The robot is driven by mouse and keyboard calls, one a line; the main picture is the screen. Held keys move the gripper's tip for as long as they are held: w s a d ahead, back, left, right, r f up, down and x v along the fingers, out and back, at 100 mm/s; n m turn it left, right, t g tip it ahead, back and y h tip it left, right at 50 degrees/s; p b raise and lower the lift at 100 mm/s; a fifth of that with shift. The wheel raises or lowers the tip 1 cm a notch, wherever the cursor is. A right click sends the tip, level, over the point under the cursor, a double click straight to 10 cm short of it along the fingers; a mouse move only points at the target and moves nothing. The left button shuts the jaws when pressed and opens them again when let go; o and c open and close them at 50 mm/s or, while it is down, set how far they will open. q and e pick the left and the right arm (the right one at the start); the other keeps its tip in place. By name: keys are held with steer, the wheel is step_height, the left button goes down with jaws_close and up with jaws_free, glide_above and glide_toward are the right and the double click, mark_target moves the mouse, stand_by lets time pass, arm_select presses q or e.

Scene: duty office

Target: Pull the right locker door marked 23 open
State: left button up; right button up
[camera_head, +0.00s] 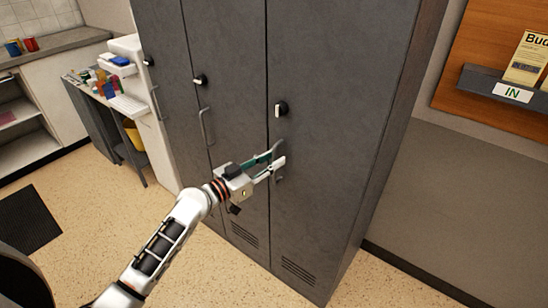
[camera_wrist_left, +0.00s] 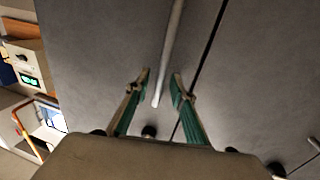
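The grey locker's right door (camera_head: 318,95) is closed, flush with the doors beside it. No number is readable on it. Its black-and-silver latch knob (camera_head: 281,109) sits above its handle, which is largely hidden by my left gripper (camera_head: 277,158) in the head view. In the left wrist view, my left gripper (camera_wrist_left: 161,76) has its two green-sided fingers apart. A long metal bar handle (camera_wrist_left: 172,50) runs between the fingertips, with gaps on both sides, so the fingers are around it but not visibly pressing it. My right gripper is out of view.
The middle locker door (camera_head: 228,60) has its own knob and bar handle (camera_head: 207,127) to the left. A wall with an "IN" tray (camera_head: 490,85) stands at the right. A white desk unit (camera_head: 130,75) stands left. Tan floor (camera_head: 120,205) in front is clear.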

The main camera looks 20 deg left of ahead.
arm_select(q)
steer(key=shift+w+d, duration=0.25)
steer(key=shift+w, duration=0.15)
jaws_close()
steer(key=shift+s, duration=0.2)
